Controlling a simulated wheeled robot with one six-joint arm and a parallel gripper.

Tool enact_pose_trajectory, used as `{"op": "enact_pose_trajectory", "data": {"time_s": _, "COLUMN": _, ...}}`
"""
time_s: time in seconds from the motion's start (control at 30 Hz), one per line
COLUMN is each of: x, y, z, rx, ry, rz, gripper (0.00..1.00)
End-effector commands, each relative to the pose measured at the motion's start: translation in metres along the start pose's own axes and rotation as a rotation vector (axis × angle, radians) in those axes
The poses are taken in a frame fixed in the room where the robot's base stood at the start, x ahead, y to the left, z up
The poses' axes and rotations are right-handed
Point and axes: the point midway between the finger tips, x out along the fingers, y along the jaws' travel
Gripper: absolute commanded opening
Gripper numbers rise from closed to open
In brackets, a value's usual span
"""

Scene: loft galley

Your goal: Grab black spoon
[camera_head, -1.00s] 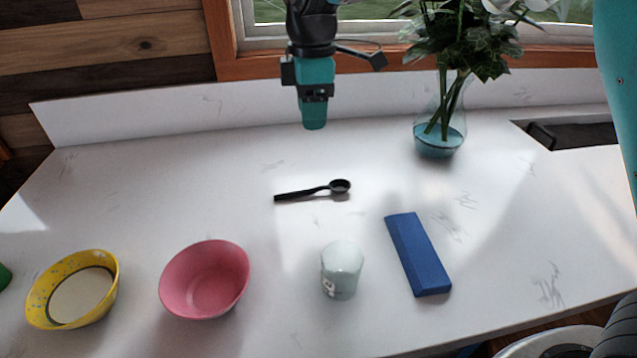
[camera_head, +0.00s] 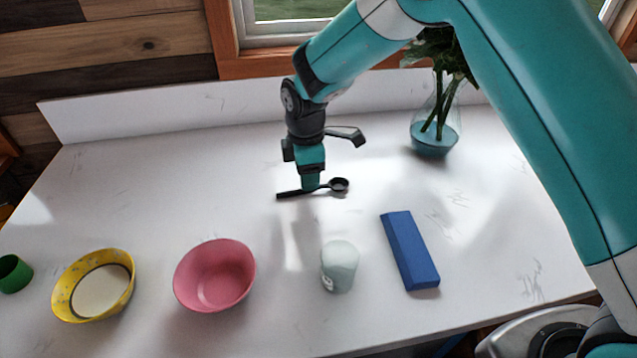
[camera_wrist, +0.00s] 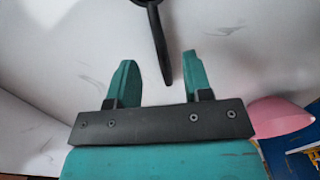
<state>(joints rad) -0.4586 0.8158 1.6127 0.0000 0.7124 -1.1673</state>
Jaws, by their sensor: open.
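The black spoon (camera_head: 338,186) lies on the white counter, its bowl to the right and its handle to the left. My gripper (camera_head: 310,187) is lowered over the spoon's middle in the head view and hides part of the handle. In the wrist view my gripper (camera_wrist: 160,72) is open, with two teal fingers apart. The spoon's handle (camera_wrist: 160,48) points down between the fingertips, nearer the right finger, and its bowl is cut off at the top edge. I cannot tell how far above the counter the fingertips are.
A pink bowl (camera_head: 216,303), a yellow bowl (camera_head: 66,303), a green cup (camera_head: 15,280), a pale cup (camera_head: 339,268) and a blue block (camera_head: 409,250) stand nearer the front. A glass vase (camera_head: 434,140) with plants is behind right. The counter around the spoon is clear.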

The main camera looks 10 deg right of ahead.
Motion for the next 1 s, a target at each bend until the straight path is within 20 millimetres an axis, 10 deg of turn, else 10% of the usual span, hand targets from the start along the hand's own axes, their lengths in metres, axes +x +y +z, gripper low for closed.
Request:
{"op": "enact_pose_trajectory", "data": {"time_s": 0.47, "x": 0.035, "y": -0.001, "z": -0.001, "rx": 0.000, "ry": 0.000, "rz": 0.000, "gripper": 0.46}}
{"op": "enact_pose_trajectory", "data": {"time_s": 0.7, "x": 0.035, "y": -0.001, "z": -0.001, "rx": 0.000, "ry": 0.000, "rz": -0.001, "gripper": 0.00}}
{"op": "enact_pose_trajectory", "data": {"time_s": 1.0, "x": 0.034, "y": -0.001, "z": -0.001, "rx": 0.000, "ry": 0.000, "rz": 0.000, "gripper": 0.00}}
